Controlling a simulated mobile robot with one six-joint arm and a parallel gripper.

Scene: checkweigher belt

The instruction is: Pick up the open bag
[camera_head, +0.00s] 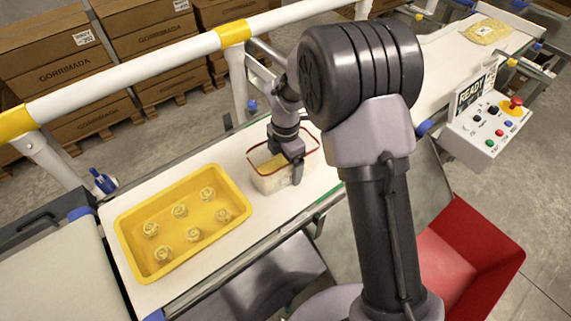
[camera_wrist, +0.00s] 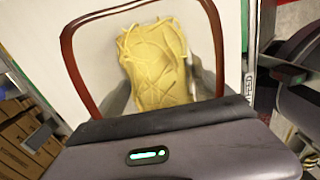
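A yellow bag (camera_wrist: 158,65) with strand-like contents lies inside a white bin with a red-brown rim (camera_wrist: 68,62), in the wrist view. In the head view the bin (camera_head: 268,183) stands on the white belt, and a little of the yellow bag (camera_head: 270,164) shows inside. My gripper (camera_head: 286,168) points down over the bin. Its fingers look spread, with grey finger shapes on either side of the bag in the wrist view. I cannot tell whether they touch it. The bag's opening is not clear.
A yellow tray (camera_head: 135,222) with several pale nests stands left of the bin. Another yellow bag (camera_head: 487,31) lies far right on the belt. A white guard rail (camera_head: 130,72) runs behind. A control box (camera_head: 487,122) and a red bin (camera_head: 480,245) are on the right.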

